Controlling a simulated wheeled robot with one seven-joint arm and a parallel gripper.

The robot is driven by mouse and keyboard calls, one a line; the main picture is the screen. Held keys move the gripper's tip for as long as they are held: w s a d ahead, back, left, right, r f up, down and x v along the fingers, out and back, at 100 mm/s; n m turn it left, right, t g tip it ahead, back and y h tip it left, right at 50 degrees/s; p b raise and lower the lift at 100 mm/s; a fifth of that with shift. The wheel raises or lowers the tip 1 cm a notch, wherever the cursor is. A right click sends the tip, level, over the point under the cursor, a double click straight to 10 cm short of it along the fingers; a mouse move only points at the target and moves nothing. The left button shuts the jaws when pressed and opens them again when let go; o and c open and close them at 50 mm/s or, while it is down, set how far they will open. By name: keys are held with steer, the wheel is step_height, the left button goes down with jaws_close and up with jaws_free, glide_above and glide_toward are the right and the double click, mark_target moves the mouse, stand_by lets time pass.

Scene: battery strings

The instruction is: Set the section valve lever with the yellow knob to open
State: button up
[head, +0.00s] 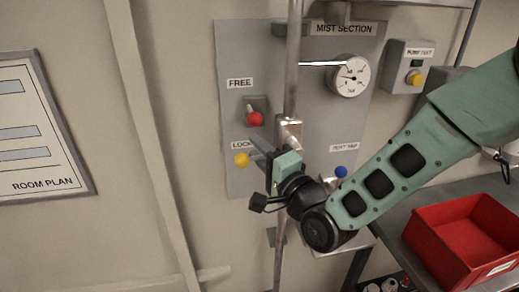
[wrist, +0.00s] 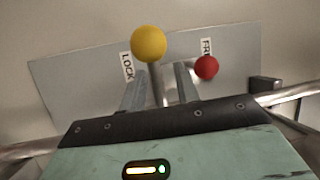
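The yellow knob (head: 241,160) sits at the end of the section valve lever, by the LOCK label, left of the vertical pipe. In the wrist view the yellow knob (wrist: 149,43) is top centre, with its grey stem (wrist: 155,80) running down between my two fingers. My gripper (head: 260,150) is at the lever, just right of the knob in the head view. Its fingers (wrist: 160,84) look apart, with a gap beside the stem; I see no firm grip. The valve body (head: 288,132) on the pipe is partly hidden behind my gripper.
A red-knobbed lever (head: 255,118) by the FREE label is close above my gripper. A blue knob (head: 341,172) is right of it, near my arm. The vertical pipe (head: 292,65) runs past the panel (head: 245,50). A red bin (head: 462,240) stands on the bench at right.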

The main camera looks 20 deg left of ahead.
jaws_close()
steer(key=shift+f+b, duration=0.2)
steer(key=shift+b, duration=0.1)
step_height(320, 180, down, 6)
steer(key=w+d+n+g+h+b, duration=0.1)
steer(key=d+n+g+h+b, duration=0.1)
steer(key=n+b, duration=0.7)
steer(key=shift+w+d+h, duration=0.25)
steer(key=shift+w+h, duration=0.05)
steer(key=shift+h, duration=0.6)
